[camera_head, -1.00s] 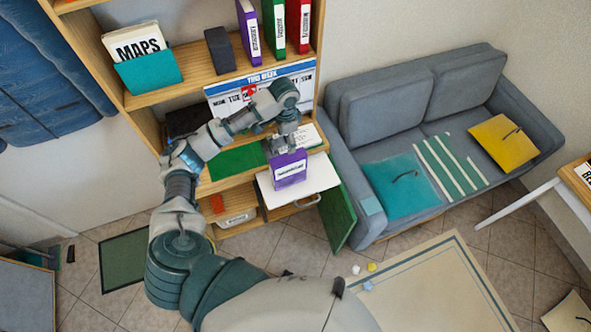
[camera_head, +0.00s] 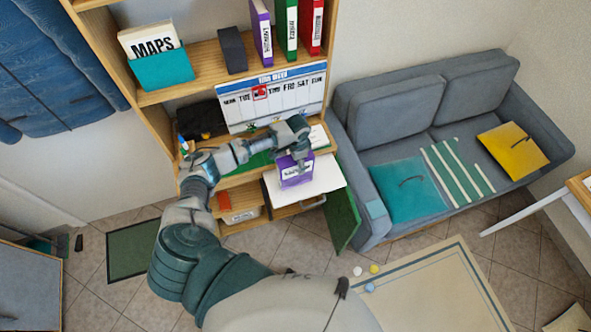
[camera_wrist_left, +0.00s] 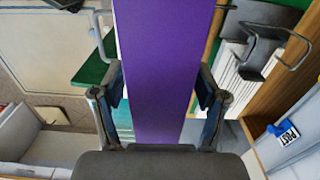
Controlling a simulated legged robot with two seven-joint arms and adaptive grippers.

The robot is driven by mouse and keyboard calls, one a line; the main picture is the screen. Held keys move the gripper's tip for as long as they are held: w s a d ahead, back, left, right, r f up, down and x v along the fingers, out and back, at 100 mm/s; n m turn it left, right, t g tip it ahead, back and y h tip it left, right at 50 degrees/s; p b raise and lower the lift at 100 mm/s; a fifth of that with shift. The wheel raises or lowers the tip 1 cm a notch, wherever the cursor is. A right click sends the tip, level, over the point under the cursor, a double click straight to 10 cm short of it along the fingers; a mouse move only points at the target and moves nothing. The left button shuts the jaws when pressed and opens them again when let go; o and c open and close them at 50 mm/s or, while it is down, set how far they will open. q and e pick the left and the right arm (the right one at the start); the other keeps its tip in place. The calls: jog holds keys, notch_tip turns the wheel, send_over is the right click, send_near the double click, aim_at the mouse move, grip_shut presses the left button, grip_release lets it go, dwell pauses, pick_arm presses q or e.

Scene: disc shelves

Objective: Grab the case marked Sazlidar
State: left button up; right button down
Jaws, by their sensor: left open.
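A purple case (camera_head: 293,179) with a white label stands on the white pulled-out board in the head view. Its label is too small to read, so I cannot tell whether it says Sazlidar. My left gripper (camera_head: 301,157) is at the top of this case. In the left wrist view the case (camera_wrist_left: 166,35) fills the space between the two fingers, one on each side, and the fingers look open. Another purple binder (camera_head: 262,28) with a white label stands on the upper shelf. My right gripper is not in view.
The white board (camera_head: 327,177) juts from the wooden shelf unit, with an open green door (camera_head: 341,215) to its right. A calendar board (camera_head: 275,95) leans behind my left arm. A grey sofa (camera_head: 384,105) stands to the right.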

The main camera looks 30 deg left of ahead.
pick_arm(q)
jog(key=shift+c, duration=0.3)
grip_shut()
jog(key=shift+r, duration=0.1)
